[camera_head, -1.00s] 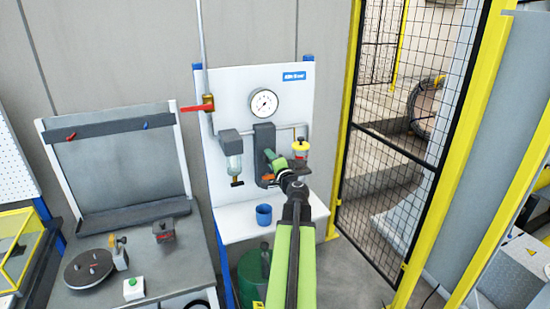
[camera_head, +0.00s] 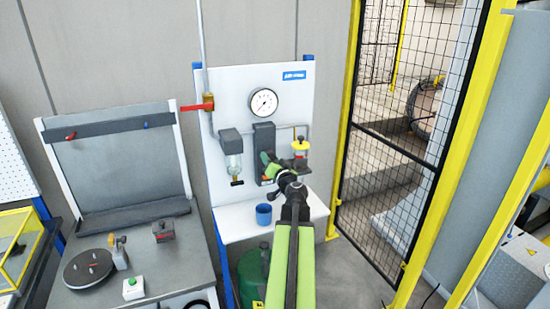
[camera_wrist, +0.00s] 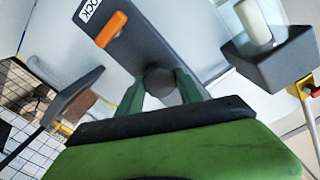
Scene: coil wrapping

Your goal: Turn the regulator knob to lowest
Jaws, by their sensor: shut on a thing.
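The regulator is a dark upright block (camera_head: 264,138) on the white panel, below the round pressure gauge (camera_head: 264,103). In the wrist view its grey body (camera_wrist: 150,45) runs diagonally, with an orange lever and a label partly reading "OCK". The dark round regulator knob (camera_wrist: 160,79) sits between the green fingers of my gripper (camera_wrist: 160,90), which is shut on it. In the head view my gripper (camera_head: 270,166) is at the lower part of the regulator and hides the knob. The gauge needle's reading is too small to tell.
A blue cup (camera_head: 264,214) stands on the white shelf below. A red valve handle (camera_head: 197,106) sticks out at upper left. A mesh fence (camera_head: 395,160) stands at right.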

